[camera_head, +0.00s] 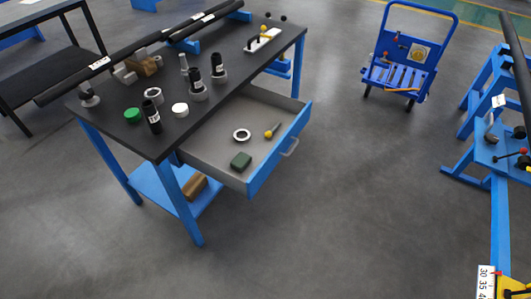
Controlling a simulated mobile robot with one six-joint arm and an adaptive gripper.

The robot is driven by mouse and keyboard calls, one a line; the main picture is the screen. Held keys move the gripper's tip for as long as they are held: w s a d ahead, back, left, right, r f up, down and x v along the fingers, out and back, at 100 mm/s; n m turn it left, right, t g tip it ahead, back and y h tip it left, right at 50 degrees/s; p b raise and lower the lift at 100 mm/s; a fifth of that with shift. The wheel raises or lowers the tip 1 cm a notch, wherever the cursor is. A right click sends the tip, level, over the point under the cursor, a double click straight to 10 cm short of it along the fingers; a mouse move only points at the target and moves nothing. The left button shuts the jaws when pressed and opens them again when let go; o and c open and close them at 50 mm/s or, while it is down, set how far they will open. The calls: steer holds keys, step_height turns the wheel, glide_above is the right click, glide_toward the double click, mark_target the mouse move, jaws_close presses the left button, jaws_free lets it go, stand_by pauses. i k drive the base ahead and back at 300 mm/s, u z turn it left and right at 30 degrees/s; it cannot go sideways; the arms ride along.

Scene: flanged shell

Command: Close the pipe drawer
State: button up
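A drawer (203,145) under the black-topped workbench (222,77) is pulled well out. Its blue front panel (282,150) faces right, with a light metal handle (289,147) on its outer side. Inside lie a light ring (242,135), a dark green block (241,161) and a small tool with a yellow end (269,133). They lie apart from each other on the grey drawer bottom. My gripper is not in view.
A blue cart (408,65) stands at the upper right. A blue stand (497,140) with small items is at the right edge. Grey floor (355,190) in front of the drawer is clear. A long dark pipe (140,43) lies along the bench's far edge.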

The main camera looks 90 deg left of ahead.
mark_target(211, 149)
steer(key=u, duration=0.15)
steer(key=i, duration=0.1)
steer(key=u, duration=2.85)
steer(key=i, duration=0.95)
steer(key=z, duration=0.1)
